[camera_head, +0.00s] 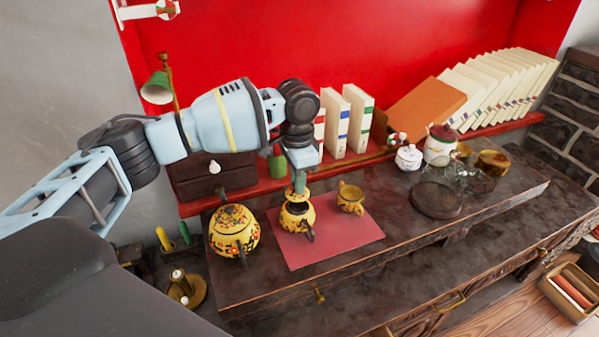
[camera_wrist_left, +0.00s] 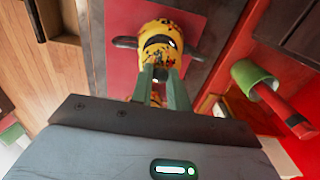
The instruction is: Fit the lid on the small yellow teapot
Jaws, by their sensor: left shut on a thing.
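The small yellow teapot (camera_head: 298,222), painted with dark decoration, stands upright on a red mat with its dark handle toward the front. My left gripper (camera_head: 300,181) points down just above it and is shut on the small yellow lid (camera_head: 298,196). The lid is over the teapot's dark opening; I cannot tell whether it touches the rim. In the left wrist view the teapot (camera_wrist_left: 165,32) shows just beyond the fingertips (camera_wrist_left: 160,74), its dark opening visible and the lid mostly hidden by the fingers. My right gripper is out of view.
A larger yellow teapot (camera_head: 233,236) stands left of the red mat (camera_head: 335,246). A yellow cup-like pot (camera_head: 350,198) is on the mat's back right. Books (camera_head: 358,120) line the shelf behind; glassware and white pots stand at right. The mat's front right is clear.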

